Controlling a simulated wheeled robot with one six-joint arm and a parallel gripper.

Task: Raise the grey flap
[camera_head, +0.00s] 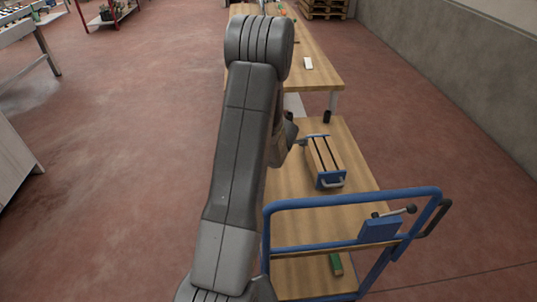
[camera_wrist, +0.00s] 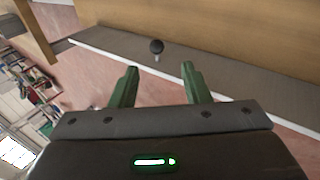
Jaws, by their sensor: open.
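In the wrist view, a long grey panel (camera_wrist: 230,82), which looks like the grey flap, runs slanting across the picture beside a wooden surface. A dark round knob (camera_wrist: 156,46) on a short pale stem shows in front of it and seems fixed to it. My gripper (camera_wrist: 162,74) has its two green fingers spread wide and nothing between them. The knob appears just beyond the fingertips, roughly midway between them, and apart from both. In the head view my arm hides most of the gripper, and I cannot make out the flap or knob there.
A blue rail (camera_head: 350,200) with a lever stands nearer. Another wooden table (camera_head: 314,75) is behind. Red floor (camera_head: 130,130) is open at left; a grey wall (camera_head: 450,70) bounds the right.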

